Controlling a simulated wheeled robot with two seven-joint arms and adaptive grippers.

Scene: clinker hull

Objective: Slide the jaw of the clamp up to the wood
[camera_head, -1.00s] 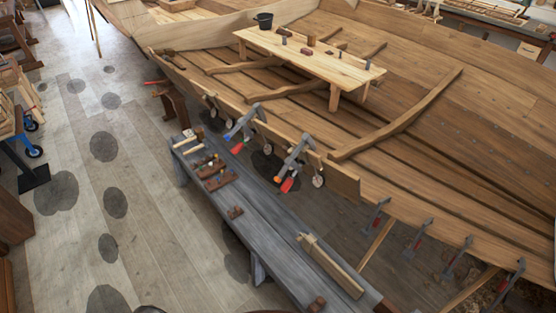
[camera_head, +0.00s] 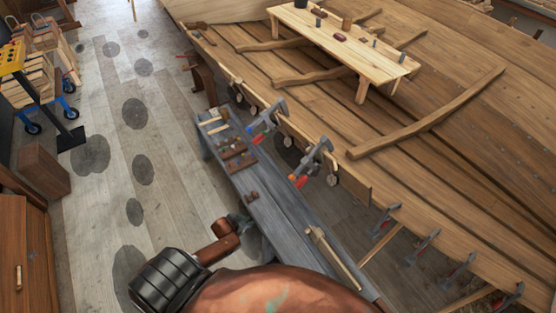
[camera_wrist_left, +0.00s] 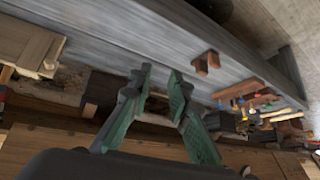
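Several clamps sit along the hull's near edge in the head view. One has a blue part (camera_head: 264,121), and one to its right has a red-orange handle (camera_head: 311,162). Smaller clamps with red handles, such as one (camera_head: 386,219), sit further right on the hull planks (camera_head: 440,232). I cannot tell which clamp is meant, nor its jaw gap. My left gripper (camera_head: 241,219) is small and partly hidden behind my arm, over the grey bench's left side. In the left wrist view its green fingers (camera_wrist_left: 160,74) are apart with nothing between them. My right gripper is not in view.
The long grey bench (camera_head: 285,222) runs beside the hull, holding small wooden tools (camera_head: 232,150) and a wooden strip (camera_head: 333,257). A pale table (camera_head: 345,50) stands inside the hull. A cabinet (camera_head: 25,255) stands at left. The floor between is open.

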